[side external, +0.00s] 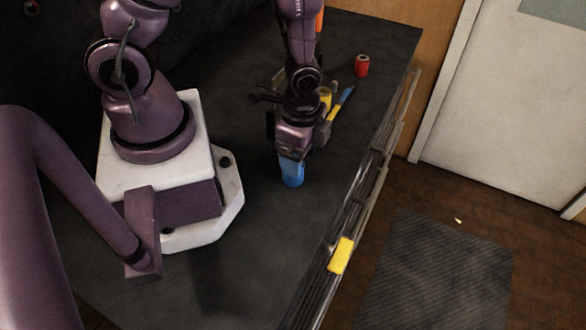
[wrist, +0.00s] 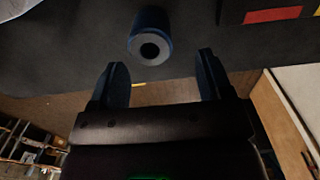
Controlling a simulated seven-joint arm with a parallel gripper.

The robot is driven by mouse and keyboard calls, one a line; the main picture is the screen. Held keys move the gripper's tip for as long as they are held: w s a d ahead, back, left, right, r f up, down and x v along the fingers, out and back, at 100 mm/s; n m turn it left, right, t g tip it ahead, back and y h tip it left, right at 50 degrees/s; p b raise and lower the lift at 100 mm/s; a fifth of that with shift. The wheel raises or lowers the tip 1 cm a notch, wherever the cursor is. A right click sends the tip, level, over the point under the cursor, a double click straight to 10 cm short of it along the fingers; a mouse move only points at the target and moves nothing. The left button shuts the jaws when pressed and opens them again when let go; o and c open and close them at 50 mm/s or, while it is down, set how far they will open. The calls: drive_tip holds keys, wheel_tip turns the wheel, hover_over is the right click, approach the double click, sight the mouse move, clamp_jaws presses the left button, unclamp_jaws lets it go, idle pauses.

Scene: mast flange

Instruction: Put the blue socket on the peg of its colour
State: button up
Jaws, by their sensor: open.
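The blue socket (side external: 292,178) stands on the dark bench below my gripper. In the wrist view the blue socket (wrist: 150,40) shows a grey end face with a round dark hole. My gripper (wrist: 158,60) is open, its two dark fingers apart with nothing between them. In that view the socket lies just beyond the fingertips, between their lines. In the side view my gripper (side external: 291,155) is close above the socket; whether they touch is unclear. No blue peg can be made out; my arm hides part of the area behind it.
A strip with blue and yellow parts (side external: 341,103) lies behind my gripper. Red and yellow patches (wrist: 272,15) show on a dark block in the wrist view. A red cylinder (side external: 362,66) stands farther back. A yellow block (side external: 341,255) is at the bench's railed edge. The front bench is clear.

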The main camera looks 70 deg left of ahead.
drive_tip(key=f, duration=0.2)
drive_tip(key=s+f, duration=0.1)
drive_tip(key=shift+d+f, duration=0.1)
drive_tip(key=shift+f, duration=0.3)
drive_tip(key=shift+w+f, duration=0.1)
drive_tip(key=shift+f, duration=0.65)
drive_tip(key=c, duration=1)
drive_tip(key=shift+c, duration=0.2)
drive_tip(key=shift+r, duration=0.1)
